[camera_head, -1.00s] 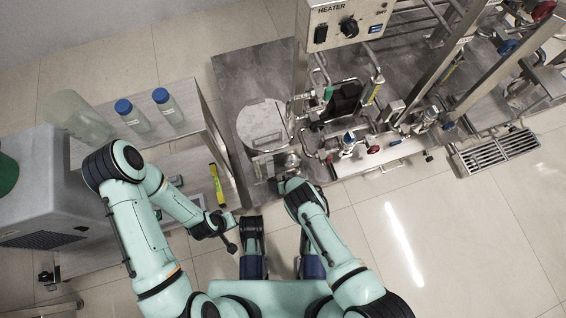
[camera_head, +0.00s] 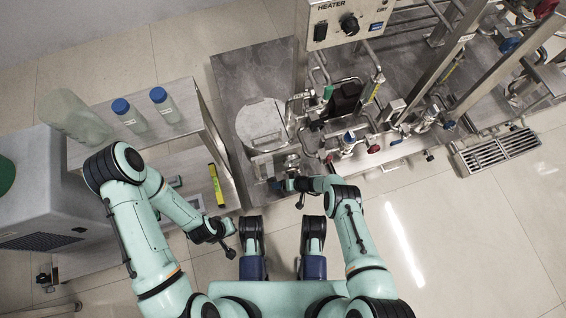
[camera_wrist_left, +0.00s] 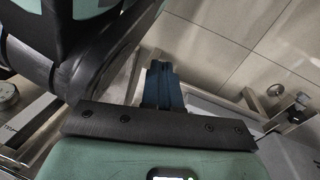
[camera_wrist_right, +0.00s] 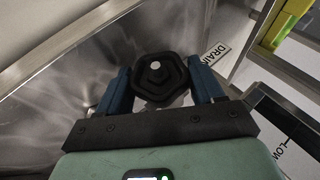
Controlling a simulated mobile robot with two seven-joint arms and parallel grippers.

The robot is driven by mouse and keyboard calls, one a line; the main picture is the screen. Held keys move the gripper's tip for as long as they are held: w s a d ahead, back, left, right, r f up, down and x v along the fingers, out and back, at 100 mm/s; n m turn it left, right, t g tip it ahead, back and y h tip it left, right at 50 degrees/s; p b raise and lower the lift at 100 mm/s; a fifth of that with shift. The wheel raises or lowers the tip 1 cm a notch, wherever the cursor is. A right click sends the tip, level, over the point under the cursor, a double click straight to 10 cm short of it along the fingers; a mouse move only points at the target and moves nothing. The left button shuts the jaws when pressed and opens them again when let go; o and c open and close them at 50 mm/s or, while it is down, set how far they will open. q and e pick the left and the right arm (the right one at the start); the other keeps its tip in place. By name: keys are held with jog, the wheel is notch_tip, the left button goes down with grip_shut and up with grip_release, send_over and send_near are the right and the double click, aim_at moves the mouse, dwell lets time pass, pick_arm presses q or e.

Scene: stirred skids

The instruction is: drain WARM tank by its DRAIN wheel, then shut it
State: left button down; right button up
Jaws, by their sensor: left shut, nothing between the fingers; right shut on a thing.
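The black lobed DRAIN wheel (camera_wrist_right: 155,77) sits between the blue fingers of my right gripper (camera_wrist_right: 160,88) in the right wrist view. The gripper is shut on it. A white label reading DRAIN (camera_wrist_right: 214,54) is beside it. In the head view my right gripper (camera_head: 279,185) is at the front foot of a round lidded steel tank (camera_head: 262,123); the wheel is hidden there. No WARM label is readable. My left gripper (camera_wrist_left: 161,85) is shut and empty in the left wrist view, and hangs left of centre in the head view (camera_head: 231,250).
A heater box (camera_head: 345,22) stands above the skid, with pipes and valves, including a red-handled one (camera_head: 374,149), right of the tank. A bench with blue-capped bottles (camera_head: 121,107) and a yellow level (camera_head: 216,186) is at left.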

jog(key=shift+d+f+m+y+b, duration=0.15)
jog(key=shift+m+y+b, duration=0.15)
jog(key=shift+y+b, duration=0.75)
pick_arm(q)
jog(key=s+f+g, duration=0.2)
jog(key=s+f, duration=0.1)
jog(key=s, duration=0.3)
jog(key=shift+s+a+f+b, duration=0.35)
jog(key=shift+a, duration=0.05)
pick_arm(e)
jog(key=shift+g, duration=0.3)
jog(key=o, duration=1)
jog(key=shift+c, duration=0.2)
pick_arm(q)
jog(key=shift+w, duration=0.1)
jog(key=w+d+r+t+p, duration=0.1)
jog(key=w+r+t+p, duration=0.2)
jog(key=w+r+p, duration=0.2)
jog(key=w+r, duration=0.3)
jog(key=w, duration=0.3)
jog(key=shift+d+t+p, duration=0.25)
jog(key=shift+t+p, duration=0.15)
pick_arm(e)
jog(key=v, duration=1.3)
jog(key=shift+d, duration=0.2)
pick_arm(q)
jog(key=shift+w+f, duration=0.1)
